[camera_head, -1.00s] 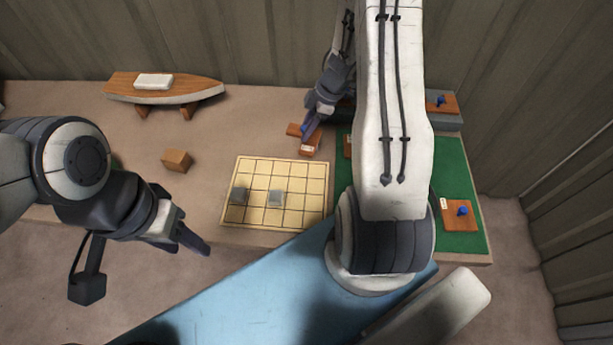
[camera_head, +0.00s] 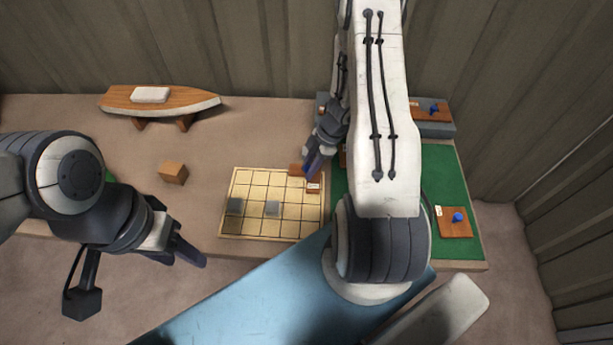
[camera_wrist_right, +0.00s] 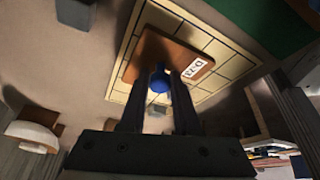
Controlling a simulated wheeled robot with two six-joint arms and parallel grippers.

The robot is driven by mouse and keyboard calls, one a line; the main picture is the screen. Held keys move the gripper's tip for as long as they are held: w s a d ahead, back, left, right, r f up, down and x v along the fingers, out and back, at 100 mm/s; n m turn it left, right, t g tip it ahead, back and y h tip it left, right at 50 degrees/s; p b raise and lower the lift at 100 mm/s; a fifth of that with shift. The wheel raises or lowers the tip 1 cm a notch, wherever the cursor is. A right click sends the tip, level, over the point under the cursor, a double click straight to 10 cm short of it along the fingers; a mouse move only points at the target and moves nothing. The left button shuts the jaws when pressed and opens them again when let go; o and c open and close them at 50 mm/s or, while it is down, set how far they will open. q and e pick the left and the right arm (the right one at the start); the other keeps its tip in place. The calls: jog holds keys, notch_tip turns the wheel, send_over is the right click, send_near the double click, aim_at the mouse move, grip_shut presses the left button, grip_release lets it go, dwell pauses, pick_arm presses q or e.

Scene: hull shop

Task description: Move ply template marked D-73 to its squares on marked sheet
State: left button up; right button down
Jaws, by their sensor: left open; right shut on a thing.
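The brown ply template marked D-73 (camera_wrist_right: 172,62) has a blue knob (camera_wrist_right: 160,80) and a white label. My right gripper (camera_wrist_right: 160,98) is shut on that knob. In the head view the template (camera_head: 297,169) shows partly behind my right gripper (camera_head: 310,170), over the far right corner of the marked sheet (camera_head: 250,226). Whether it touches the sheet I cannot tell. The sheet is pale yellow with a dark grid. My left gripper (camera_head: 190,256) is open and empty, in front of the table's near edge.
A wooden block (camera_head: 173,173) and a boat model (camera_head: 165,100) stand left and behind. A green mat (camera_head: 462,190) at right holds another ply template (camera_head: 454,222); one more (camera_head: 430,111) lies on a grey block behind.

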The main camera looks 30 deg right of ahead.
jog(key=shift+w+a+f, duration=0.1)
jog(key=shift+a+f, duration=0.15)
jog(key=shift+a, duration=0.05)
jog(key=shift+f, duration=1.95)
jog(key=shift+f, duration=0.1)
jog(key=c, duration=0.6)
grip_release()
jog(key=shift+r, duration=0.2)
jog(key=v, duration=1.2)
jog(key=shift+w, duration=0.1)
